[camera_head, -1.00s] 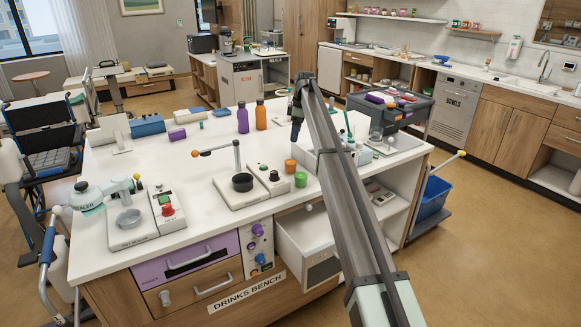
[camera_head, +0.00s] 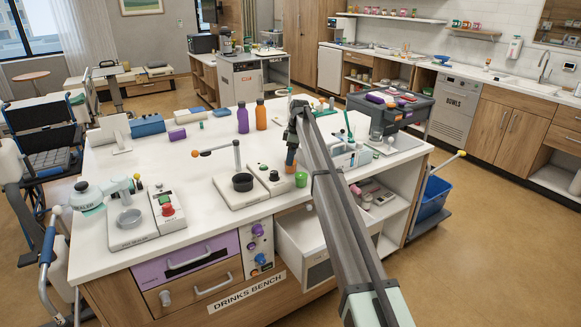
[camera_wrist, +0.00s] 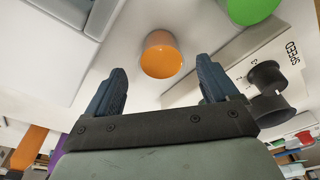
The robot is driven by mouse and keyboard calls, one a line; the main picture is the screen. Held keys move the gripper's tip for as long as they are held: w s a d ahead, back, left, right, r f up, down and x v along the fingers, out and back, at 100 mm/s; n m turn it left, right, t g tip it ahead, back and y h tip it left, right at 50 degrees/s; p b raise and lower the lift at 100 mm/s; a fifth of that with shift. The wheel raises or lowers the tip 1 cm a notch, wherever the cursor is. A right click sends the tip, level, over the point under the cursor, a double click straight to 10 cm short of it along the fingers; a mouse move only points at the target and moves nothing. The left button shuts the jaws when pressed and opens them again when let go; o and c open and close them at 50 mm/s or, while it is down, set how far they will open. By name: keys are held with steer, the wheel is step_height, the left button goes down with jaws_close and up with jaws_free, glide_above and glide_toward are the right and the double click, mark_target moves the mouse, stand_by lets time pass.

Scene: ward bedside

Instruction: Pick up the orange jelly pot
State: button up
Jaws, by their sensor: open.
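The orange jelly pot (camera_head: 289,168) stands on the white bench top, partly hidden behind my gripper in the head view. In the wrist view the orange pot (camera_wrist: 162,54) sits centred just beyond the fingertips, in line with the gap. My gripper (camera_head: 291,156) is open and pointed down at the pot. The two dark blue fingers (camera_wrist: 162,76) are apart with nothing held between them. The green pot (camera_head: 301,179) stands close by, to the right and nearer the bench's front edge. It also shows in the wrist view (camera_wrist: 250,8).
A device with a black cup (camera_head: 243,182) stands left of the pots. Orange (camera_head: 261,115) and purple (camera_head: 243,118) bottles stand farther back. An open drawer (camera_head: 305,232) juts out below. The bench's middle left is clear.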

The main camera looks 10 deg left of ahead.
steer(key=shift+s+a+f, duration=0.1)
steer(key=shift+f, duration=0.7)
steer(key=shift+s+a+f, duration=0.1)
steer(key=shift+f, duration=0.65)
steer(key=shift+c, duration=0.3)
steer(key=c, duration=1)
steer(key=shift+w+r, duration=0.1)
